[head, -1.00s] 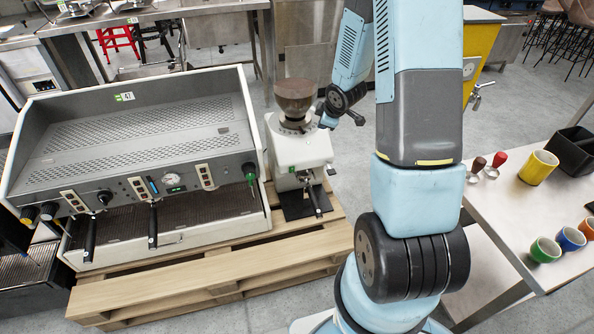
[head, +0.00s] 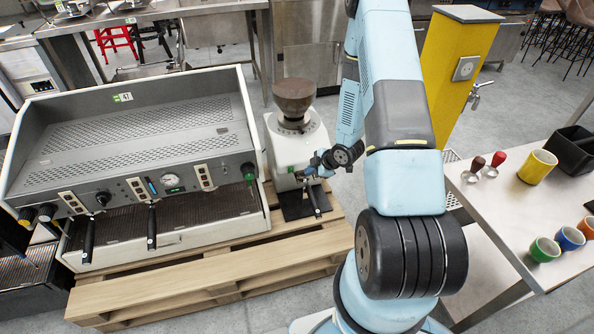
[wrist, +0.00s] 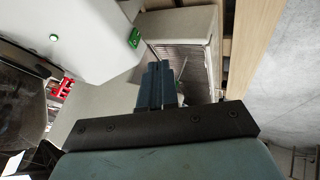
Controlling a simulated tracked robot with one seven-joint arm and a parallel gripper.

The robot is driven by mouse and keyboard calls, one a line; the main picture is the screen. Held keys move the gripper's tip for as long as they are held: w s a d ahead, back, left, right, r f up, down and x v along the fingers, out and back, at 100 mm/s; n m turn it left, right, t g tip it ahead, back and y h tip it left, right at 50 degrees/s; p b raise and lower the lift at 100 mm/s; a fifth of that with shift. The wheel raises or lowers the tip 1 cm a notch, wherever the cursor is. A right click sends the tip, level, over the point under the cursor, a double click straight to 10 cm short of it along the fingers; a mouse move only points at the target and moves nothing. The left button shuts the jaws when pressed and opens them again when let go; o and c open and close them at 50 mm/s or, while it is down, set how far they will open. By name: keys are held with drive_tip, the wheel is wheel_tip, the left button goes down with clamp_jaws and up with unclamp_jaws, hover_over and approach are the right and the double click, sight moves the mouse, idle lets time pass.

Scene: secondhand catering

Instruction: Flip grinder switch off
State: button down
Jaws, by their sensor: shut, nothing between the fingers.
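The white grinder (head: 296,146) with a dark brown hopper (head: 294,97) stands on a wooden pallet, right of the espresso machine. In the wrist view its white body (wrist: 85,35) fills the upper left, with a small green switch (wrist: 133,38) near its edge and a round green light (wrist: 53,38). My gripper (head: 308,173) is at the grinder's lower front right side. In the wrist view the gripper (wrist: 157,68) is shut and empty, its tips just below and right of the switch. I cannot tell whether they touch the grinder.
The large espresso machine (head: 135,165) stands close left of the grinder, on the same pallet (head: 200,262). At right, a table (head: 490,222) holds tampers, a yellow cup (head: 537,167) and coloured cups. A yellow column (head: 455,75) stands behind.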

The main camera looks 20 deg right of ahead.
drive_tip(key=shift+f, duration=0.15)
approach(289, 171)
drive_tip(key=x, duration=0.6)
drive_tip(key=shift+s+f, duration=0.2)
drive_tip(key=shift+s, duration=0.2)
drive_tip(key=shift+w, duration=0.1)
idle(0.3)
drive_tip(key=shift+w+r, duration=0.15)
drive_tip(key=shift+w, duration=0.1)
drive_tip(key=shift+r, duration=0.1)
